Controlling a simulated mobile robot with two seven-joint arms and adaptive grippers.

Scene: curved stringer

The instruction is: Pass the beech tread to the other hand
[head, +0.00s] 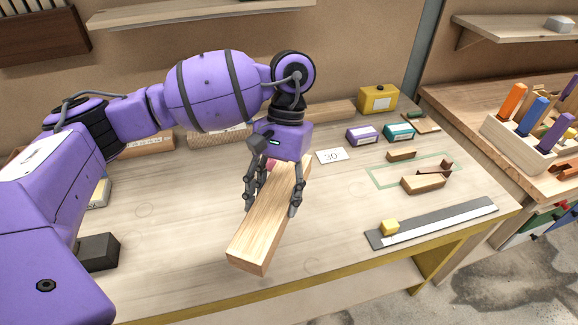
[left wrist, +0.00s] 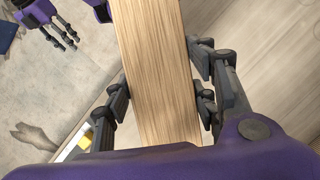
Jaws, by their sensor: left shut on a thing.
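The beech tread (head: 262,226) is a long pale wooden block with its near end pointing toward the front edge of the bench. My left gripper (head: 272,207) comes down over it from above, one finger on each side, and is shut on it. In the left wrist view the tread (left wrist: 158,75) runs up between the dark fingers and out of the top of the picture. Another purple gripper with dark fingers, my right one (left wrist: 68,42), shows at the top left of that view, apart from the tread. Its opening is unclear. It is not in the head view.
A grey strip (head: 435,222) with a yellow block (head: 390,227) lies at the bench's front right. Small wooden pieces (head: 422,184) lie near a green outline. A card marked 30 (head: 331,156), purple and teal boxes, and a yellow box (head: 378,97) stand behind.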

